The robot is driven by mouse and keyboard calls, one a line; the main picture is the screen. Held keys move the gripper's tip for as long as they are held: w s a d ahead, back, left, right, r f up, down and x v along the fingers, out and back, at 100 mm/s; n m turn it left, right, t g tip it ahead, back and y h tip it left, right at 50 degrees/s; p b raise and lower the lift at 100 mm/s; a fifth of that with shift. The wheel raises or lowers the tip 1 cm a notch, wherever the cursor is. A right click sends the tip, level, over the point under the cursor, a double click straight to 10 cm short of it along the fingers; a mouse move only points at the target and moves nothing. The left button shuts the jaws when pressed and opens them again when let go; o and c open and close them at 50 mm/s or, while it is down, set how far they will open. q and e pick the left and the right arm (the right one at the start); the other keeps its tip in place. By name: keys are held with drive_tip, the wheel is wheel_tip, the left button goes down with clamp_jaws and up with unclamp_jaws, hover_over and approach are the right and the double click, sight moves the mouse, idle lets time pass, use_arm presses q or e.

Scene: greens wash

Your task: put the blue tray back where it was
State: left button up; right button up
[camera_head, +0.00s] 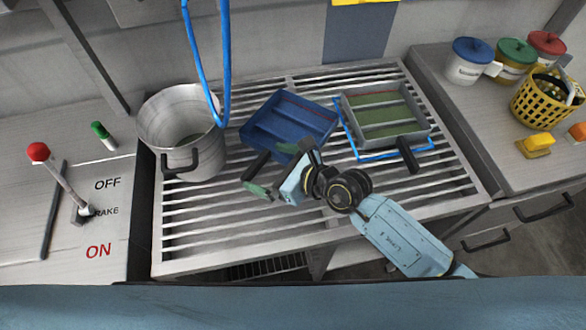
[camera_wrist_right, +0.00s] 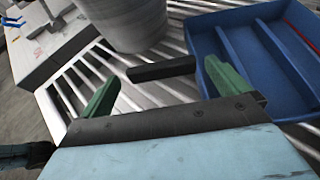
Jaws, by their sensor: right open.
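The blue tray (camera_head: 275,128), with inner dividers and a dark handle (camera_head: 256,165), lies on the slatted metal rack, left of a grey tray with a green inside (camera_head: 388,110). A blue outline (camera_head: 372,157) shows on the rack around the grey tray's edge. My right gripper (camera_head: 272,168) is open and empty beside the blue tray's handle. In the right wrist view the handle (camera_wrist_right: 160,69) lies just past the open green fingertips, running across the gap; the blue tray (camera_wrist_right: 250,60) is at the right. I cannot tell whether they touch. My left gripper is out of view.
A metal pot (camera_head: 185,130) stands left of the blue tray, with a blue hose (camera_head: 224,70) hanging over it. A red-knobbed lever (camera_head: 60,175) is on the left counter. Lidded pots (camera_head: 470,62) and a yellow basket (camera_head: 540,105) stand on the right counter. The front-left slats are clear.

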drive_tip(key=p+v, duration=0.1)
drive_tip(key=v, duration=0.9)
